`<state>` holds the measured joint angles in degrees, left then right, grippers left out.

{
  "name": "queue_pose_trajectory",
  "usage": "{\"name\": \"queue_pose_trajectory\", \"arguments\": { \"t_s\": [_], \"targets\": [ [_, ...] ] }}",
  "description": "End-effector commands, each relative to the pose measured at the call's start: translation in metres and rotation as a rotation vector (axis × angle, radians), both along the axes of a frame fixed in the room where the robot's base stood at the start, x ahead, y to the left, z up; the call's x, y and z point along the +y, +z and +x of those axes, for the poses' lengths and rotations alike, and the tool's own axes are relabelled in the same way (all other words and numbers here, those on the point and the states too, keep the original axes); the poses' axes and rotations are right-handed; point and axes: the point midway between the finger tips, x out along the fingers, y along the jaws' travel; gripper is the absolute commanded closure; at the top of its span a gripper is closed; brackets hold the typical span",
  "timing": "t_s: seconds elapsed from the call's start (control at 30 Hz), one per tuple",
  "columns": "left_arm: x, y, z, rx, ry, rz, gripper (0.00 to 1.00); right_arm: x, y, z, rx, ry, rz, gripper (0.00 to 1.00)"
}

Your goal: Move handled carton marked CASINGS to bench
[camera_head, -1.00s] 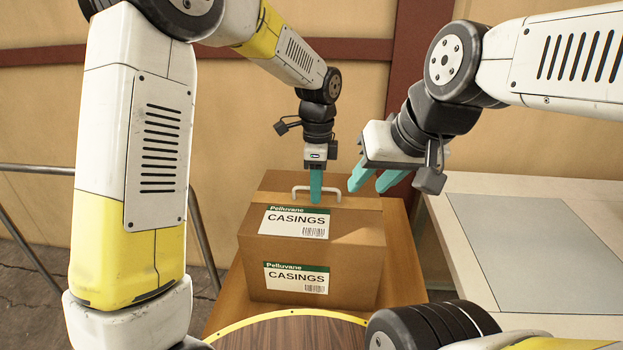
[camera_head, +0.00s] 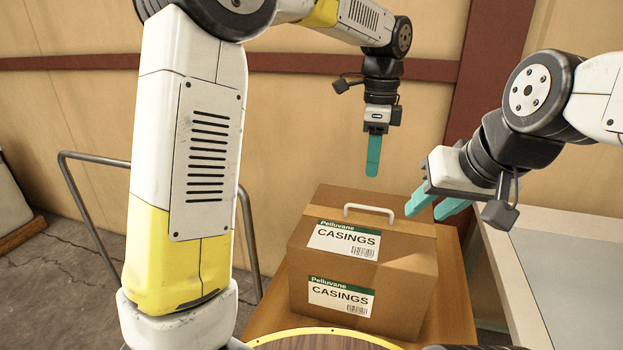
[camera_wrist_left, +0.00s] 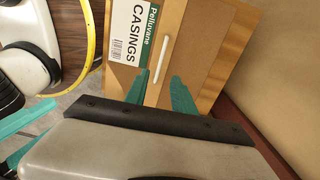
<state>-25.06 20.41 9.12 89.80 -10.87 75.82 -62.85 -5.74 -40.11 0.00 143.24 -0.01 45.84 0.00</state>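The brown carton (camera_head: 362,270) with two labels reading CASINGS stands upright on a wooden stand (camera_head: 455,290). Its pale handle (camera_head: 370,208) is on top; the handle also shows in the left wrist view (camera_wrist_left: 163,57). My left gripper (camera_head: 373,174) points down and hangs above the handle, apart from it. In the left wrist view its two fingers (camera_wrist_left: 157,86) are spread with nothing between them. My right gripper (camera_head: 428,208) is open and empty beside the carton's upper right edge; whether it touches the carton is unclear.
A pale bench (camera_head: 530,290) with a grey top panel lies to the right of the stand. A round, yellow-rimmed wooden top (camera_head: 325,342) is in front of the carton. A metal rail (camera_head: 95,155) stands left. A tan wall is behind.

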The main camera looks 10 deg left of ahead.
Motion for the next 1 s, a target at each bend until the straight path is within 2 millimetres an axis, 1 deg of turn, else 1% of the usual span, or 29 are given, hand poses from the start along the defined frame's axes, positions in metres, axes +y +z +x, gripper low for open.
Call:
{"name": "queue_pose_trajectory", "arguments": {
  "t_s": [0.07,0.17,0.2,0.27,0.3,0.37,0.4,0.53,0.6,0.73,0.83,1.0],
  "targets": [
    [0.017,0.01,-0.006,-0.024,0.08,-0.017,0.69,0.0,0.0,0.0,0.0,0.0,0.0,0.64],
    [0.05,0.025,-0.021,-0.071,0.26,-0.061,0.69,0.0,0.0,0.0,0.0,0.0,0.0,0.64],
    [0.066,0.031,-0.03,-0.094,0.352,-0.084,0.69,0.0,0.0,0.0,0.0,0.0,0.0,0.64],
    [0.09,0.037,-0.046,-0.124,0.5,-0.125,0.69,0.0,0.0,0.0,0.0,0.0,0.0,0.64],
    [0.105,0.04,-0.057,-0.143,0.599,-0.155,0.69,0.0,0.0,0.0,0.0,0.0,0.0,0.64],
    [0.126,0.043,-0.074,-0.17,0.747,-0.204,0.69,0.0,0.0,0.0,0.0,0.0,0.0,0.64],
    [0.14,0.043,-0.086,-0.186,0.847,-0.238,0.69,0.0,0.0,0.0,0.0,0.0,0.0,0.64],
    [0.176,0.038,-0.125,-0.227,1.159,-0.361,0.69,0.0,0.0,0.0,0.0,0.0,0.0,0.64],
    [0.189,0.031,-0.144,-0.238,1.305,-0.427,0.69,0.0,0.0,0.0,0.0,0.0,0.0,0.64],
    [0.204,0.019,-0.169,-0.247,1.508,-0.528,0.69,0.0,0.0,0.0,0.0,0.0,0.0,0.64],
    [0.209,0.013,-0.18,-0.249,1.598,-0.576,0.69,0.0,0.0,0.0,0.0,0.0,0.0,0.64],
    [0.211,0.009,-0.185,-0.247,1.643,-0.6,0.69,0.0,0.0,0.0,0.0,0.0,0.0,0.64]
  ]
}}
